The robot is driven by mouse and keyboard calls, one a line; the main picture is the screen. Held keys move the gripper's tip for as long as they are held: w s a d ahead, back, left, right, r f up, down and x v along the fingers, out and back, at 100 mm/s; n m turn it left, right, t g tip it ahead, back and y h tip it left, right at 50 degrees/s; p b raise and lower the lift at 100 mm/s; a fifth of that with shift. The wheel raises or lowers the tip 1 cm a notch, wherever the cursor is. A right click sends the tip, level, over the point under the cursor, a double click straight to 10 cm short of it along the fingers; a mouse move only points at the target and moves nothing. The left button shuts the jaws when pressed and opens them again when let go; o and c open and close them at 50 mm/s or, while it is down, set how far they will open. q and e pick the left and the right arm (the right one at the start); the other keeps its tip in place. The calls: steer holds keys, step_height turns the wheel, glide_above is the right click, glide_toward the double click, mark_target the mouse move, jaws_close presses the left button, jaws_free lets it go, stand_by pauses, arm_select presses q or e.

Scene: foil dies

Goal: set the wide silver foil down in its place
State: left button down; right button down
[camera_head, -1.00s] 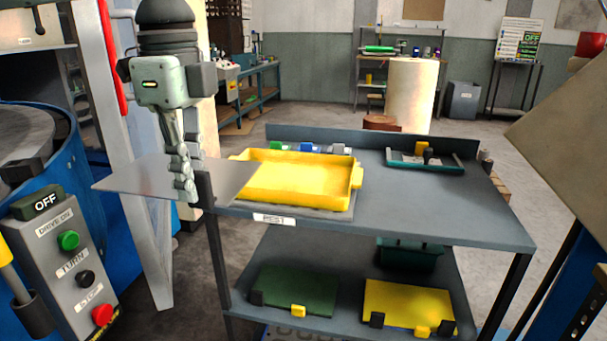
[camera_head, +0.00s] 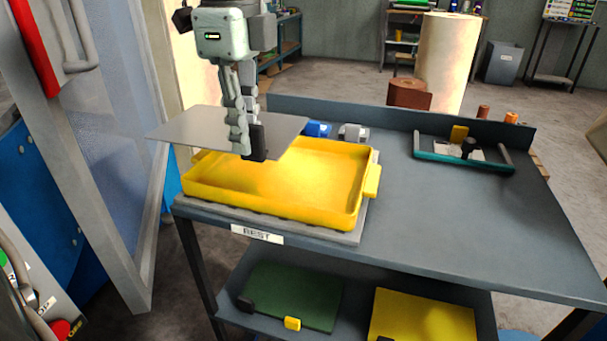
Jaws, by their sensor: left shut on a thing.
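The wide silver foil (camera_head: 190,127) is a flat, thin grey plate. My left gripper (camera_head: 246,145) is shut on it, with the fingers pointing down and hiding part of it. The foil is about level and appears held above the back left part of a yellow tray (camera_head: 368,182), overlapping the tray's back left corner in the picture. The tray is shallow and looks empty, and it sits on a grey pad on the bench top, behind a label reading REST (camera_head: 257,234). My right gripper is not in view.
The dark bench top (camera_head: 450,225) is clear right of the tray. A teal-edged holder (camera_head: 465,166) stands at its back right. Blue (camera_head: 317,129) and grey (camera_head: 354,133) small parts sit behind the tray. The lower shelf holds a green plate (camera_head: 295,297) and a yellow plate (camera_head: 422,318).

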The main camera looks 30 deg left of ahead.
arm_select(q)
steer(key=w+d+f, duration=0.1)
steer(key=d, duration=0.1)
steer(key=w+d+f, duration=0.2)
steer(key=d, duration=0.1)
steer(key=w+d+f, duration=0.2)
steer(key=shift+w+d+f, duration=0.15)
steer(key=shift+w+f, duration=0.05)
steer(key=shift+w, duration=0.05)
steer(key=shift+f, duration=2.1)
steer(key=c, duration=2)
jaws_free()
steer(key=shift+o, duration=0.7)
step_height(320, 180, up, 12)
